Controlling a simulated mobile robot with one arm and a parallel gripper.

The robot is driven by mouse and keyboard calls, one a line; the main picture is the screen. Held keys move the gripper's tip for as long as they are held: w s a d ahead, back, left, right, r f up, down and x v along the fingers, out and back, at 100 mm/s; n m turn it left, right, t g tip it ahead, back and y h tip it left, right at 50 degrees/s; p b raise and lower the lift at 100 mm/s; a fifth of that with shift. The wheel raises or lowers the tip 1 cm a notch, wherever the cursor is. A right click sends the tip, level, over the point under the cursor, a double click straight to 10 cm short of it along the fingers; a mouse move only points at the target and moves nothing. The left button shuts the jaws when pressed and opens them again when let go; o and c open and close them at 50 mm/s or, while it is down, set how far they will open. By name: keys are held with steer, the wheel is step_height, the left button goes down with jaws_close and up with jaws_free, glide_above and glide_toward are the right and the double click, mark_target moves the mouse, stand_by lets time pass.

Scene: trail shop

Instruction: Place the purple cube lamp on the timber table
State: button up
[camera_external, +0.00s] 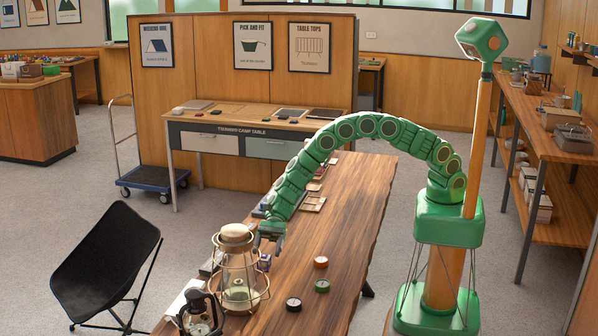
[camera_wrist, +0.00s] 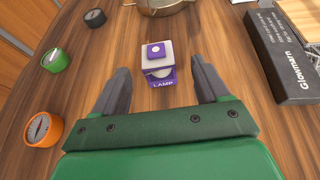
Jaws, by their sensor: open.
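The purple cube lamp (camera_wrist: 158,62) stands on the timber table (camera_external: 335,240). In the external view the lamp (camera_external: 265,262) shows as a small purple block just under my gripper (camera_external: 271,238), beside the big lantern. In the wrist view my gripper (camera_wrist: 161,88) is open, with its two dark fingers either side of the space in front of the lamp. The lamp lies ahead of the fingertips, roughly centred between them. I see no contact between fingers and lamp.
A brass lantern (camera_external: 237,275) stands close on the left, with a smaller dark lantern (camera_external: 200,315) nearer the front. Orange (camera_external: 320,262), green (camera_external: 322,286) and black (camera_external: 293,304) round items lie to the right. A black Glowmain box (camera_wrist: 279,58) lies right of the lamp in the wrist view.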

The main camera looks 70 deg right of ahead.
mark_target(265, 255)
steer(key=shift+x, duration=2.75)
steer(key=shift+d+f, duration=0.1)
steer(key=shift+f, duration=0.05)
steer(key=c, duration=1.2)
steer(key=shift+r, duration=0.7)
steer(key=s+d+r, duration=0.9)
steer(key=s+r, duration=0.1)
steer(key=r, duration=0.1)
steer(key=shift+d+r, duration=0.35)
